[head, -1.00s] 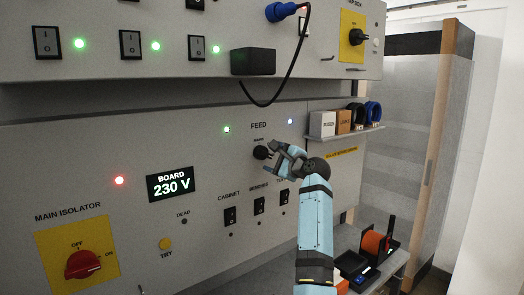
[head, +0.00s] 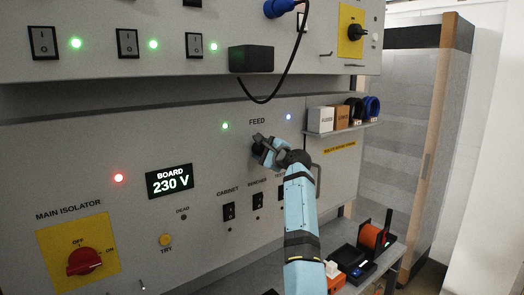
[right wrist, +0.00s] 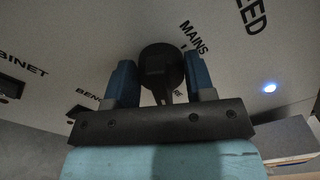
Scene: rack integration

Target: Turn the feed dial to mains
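The feed dial is a black round knob under the FEED lettering on the grey panel. In the right wrist view the dial (right wrist: 160,65) sits between the two blue fingers, its narrow black grip pointing toward the camera's lower side. The MAINS lettering (right wrist: 193,38) is just to its upper right, and another label is mostly hidden. My right gripper (head: 260,148) is at the dial in the head view and covers most of it. Its fingers are apart, one on each side of the dial, with space beside the narrow grip. My left gripper is not in view.
The board display (head: 170,181) reads 230 V. A green light (head: 225,126) and a bluish light (head: 289,117) flank FEED. A black box (head: 251,59) with a hanging cable is above. A small shelf (head: 345,128) with boxes projects at the right. The red main isolator (head: 84,261) is lower left.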

